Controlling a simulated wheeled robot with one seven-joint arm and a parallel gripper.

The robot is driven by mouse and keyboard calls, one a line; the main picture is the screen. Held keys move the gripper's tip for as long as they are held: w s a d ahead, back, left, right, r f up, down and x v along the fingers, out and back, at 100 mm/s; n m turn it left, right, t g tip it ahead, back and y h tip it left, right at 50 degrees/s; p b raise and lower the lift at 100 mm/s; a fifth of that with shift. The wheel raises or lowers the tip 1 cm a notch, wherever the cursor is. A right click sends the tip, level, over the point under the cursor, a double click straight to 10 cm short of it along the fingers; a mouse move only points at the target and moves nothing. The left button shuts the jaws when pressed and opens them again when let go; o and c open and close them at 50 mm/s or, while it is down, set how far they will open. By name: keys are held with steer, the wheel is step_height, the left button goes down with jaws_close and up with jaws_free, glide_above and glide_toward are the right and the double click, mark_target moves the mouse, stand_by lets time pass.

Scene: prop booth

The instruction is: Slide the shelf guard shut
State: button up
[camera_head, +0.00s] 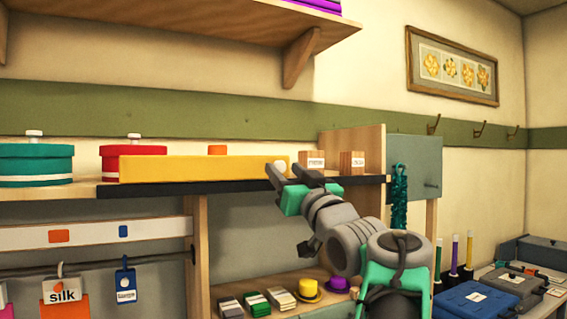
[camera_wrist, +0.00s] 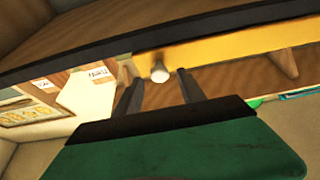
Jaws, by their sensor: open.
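The shelf guard is a long yellow panel (camera_head: 195,169) standing along the front edge of the shelf, with a white round knob (camera_head: 280,167) near its right end. The panel (camera_wrist: 235,45) and the knob (camera_wrist: 159,72) also show in the wrist view. My gripper (camera_head: 287,173) is at the shelf's front edge, by the knob. In the wrist view my gripper (camera_wrist: 159,77) is open, with the knob lying between the two fingertips in the picture. I cannot tell whether either finger touches it.
The shelf's dark front edge (camera_head: 345,182) runs on right of the guard, where two labelled wooden blocks (camera_head: 316,160) (camera_head: 352,163) stand uncovered. Teal (camera_head: 36,165) and red (camera_head: 132,150) round boxes stand left and behind. A wooden end panel (camera_head: 350,140) closes the right.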

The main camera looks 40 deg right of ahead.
steer(key=shift+w+d+r, duration=0.15)
steer(key=shift+w+r, duration=0.05)
steer(key=shift+w, duration=0.35)
jaws_close()
stand_by(1.0)
